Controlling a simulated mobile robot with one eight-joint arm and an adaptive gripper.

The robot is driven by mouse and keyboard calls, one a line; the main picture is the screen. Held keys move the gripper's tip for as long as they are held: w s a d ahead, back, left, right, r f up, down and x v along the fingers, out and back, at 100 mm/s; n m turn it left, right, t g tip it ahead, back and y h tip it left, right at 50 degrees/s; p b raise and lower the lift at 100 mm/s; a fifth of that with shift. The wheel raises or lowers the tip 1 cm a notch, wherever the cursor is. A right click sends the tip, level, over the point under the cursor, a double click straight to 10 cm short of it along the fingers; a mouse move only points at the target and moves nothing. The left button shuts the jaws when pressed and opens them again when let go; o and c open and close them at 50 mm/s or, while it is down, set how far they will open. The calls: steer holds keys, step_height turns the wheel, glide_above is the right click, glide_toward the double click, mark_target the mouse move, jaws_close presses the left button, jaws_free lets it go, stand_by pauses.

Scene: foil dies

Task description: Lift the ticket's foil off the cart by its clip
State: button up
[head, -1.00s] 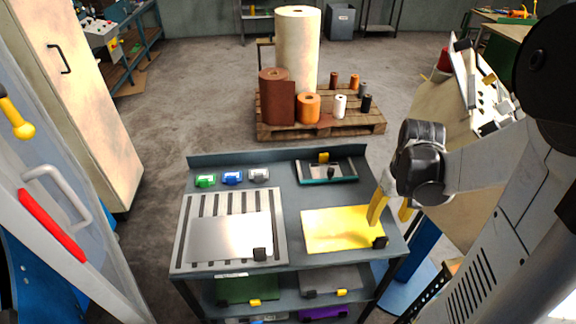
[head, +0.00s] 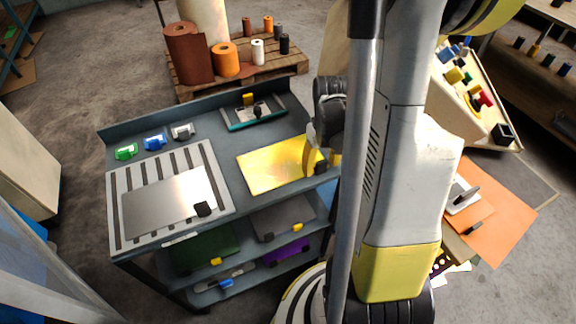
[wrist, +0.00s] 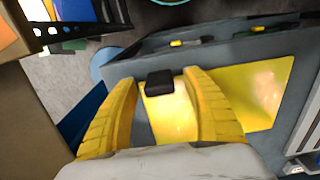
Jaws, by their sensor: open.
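A gold-yellow foil (head: 268,165) lies flat on the cart's grey top (head: 228,132), at its right side. A black clip (wrist: 159,83) sits on one edge of the gold foil; in the head view it (head: 321,168) is at the foil's right corner. My gripper (wrist: 160,76) is open, with one yellow finger on either side of this clip. I cannot tell if the fingers touch it. In the head view my gripper (head: 322,152) is partly hidden by my arm. No readable ticket shows.
Green (head: 126,152), blue (head: 155,141) and silver (head: 182,132) small items stand along the cart's back. A teal-edged tray (head: 253,113) is behind the gold foil. Lower shelves hold green (head: 205,250), grey (head: 283,219) and purple (head: 286,251) sheets. A pallet (head: 240,68) with rolls stands behind.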

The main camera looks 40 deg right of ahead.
steer(key=shift+r, duration=0.1)
jaws_close()
